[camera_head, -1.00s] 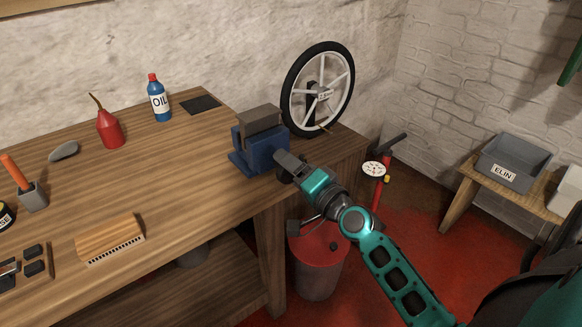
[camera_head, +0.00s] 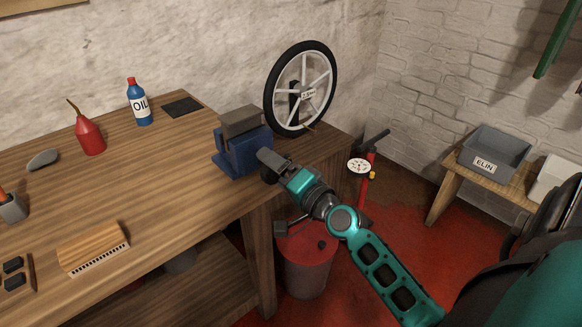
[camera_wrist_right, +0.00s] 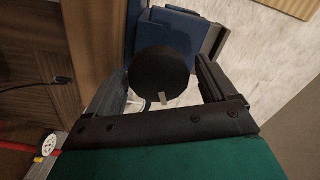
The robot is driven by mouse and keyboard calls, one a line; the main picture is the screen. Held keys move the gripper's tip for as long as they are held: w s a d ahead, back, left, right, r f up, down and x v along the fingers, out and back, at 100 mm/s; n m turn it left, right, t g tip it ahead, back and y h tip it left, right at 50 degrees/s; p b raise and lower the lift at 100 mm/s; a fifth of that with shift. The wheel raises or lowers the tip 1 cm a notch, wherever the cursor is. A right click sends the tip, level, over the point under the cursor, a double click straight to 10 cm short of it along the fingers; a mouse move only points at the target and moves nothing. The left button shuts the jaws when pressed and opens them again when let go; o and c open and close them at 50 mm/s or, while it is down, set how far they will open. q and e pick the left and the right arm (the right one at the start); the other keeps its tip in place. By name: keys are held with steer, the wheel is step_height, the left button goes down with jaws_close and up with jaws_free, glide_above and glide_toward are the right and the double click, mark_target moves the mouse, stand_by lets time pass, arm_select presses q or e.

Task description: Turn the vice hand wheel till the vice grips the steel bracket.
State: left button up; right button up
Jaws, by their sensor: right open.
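The blue vice (camera_head: 243,154) stands at the right end of the bench and also shows in the right wrist view (camera_wrist_right: 175,35). A grey block (camera_head: 240,121) shows at its top; I cannot tell whether it is the steel bracket or the jaws. The dark round hand wheel (camera_wrist_right: 160,74) lies between the two spread fingers of my right gripper (camera_wrist_right: 158,88) in the right wrist view. In the head view my right gripper (camera_head: 270,166) is at the vice's front and mostly covers the wheel. It is open; contact is unclear. My left gripper is not in view.
A spoked wheel (camera_head: 301,88) stands behind the vice. An oil bottle (camera_head: 139,104), a red oil can (camera_head: 89,136) and a brush (camera_head: 93,247) are on the bench (camera_head: 160,185). A red-lidded bin (camera_head: 305,253) and a red pump (camera_head: 363,187) stand below.

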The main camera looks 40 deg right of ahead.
steer(key=s+d+b, duration=0.1)
steer(key=s+b, duration=0.2)
steer(key=s, duration=0.9)
steer(key=shift+s, duration=0.25)
steer(key=s+a+f+n+g+p, duration=0.1)
steer(key=s+a+f+n+g, duration=0.1)
steer(key=a+f+n, duration=0.5)
steer(key=s+a+f+n+g+y+p, duration=0.1)
steer(key=s+a+f+n+g, duration=0.2)
steer(key=f, duration=1)
steer(key=a+n+g, duration=0.2)
steer(key=a+n, duration=0.2)
steer(key=n, duration=0.1)
steer(key=shift+s, duration=0.15)
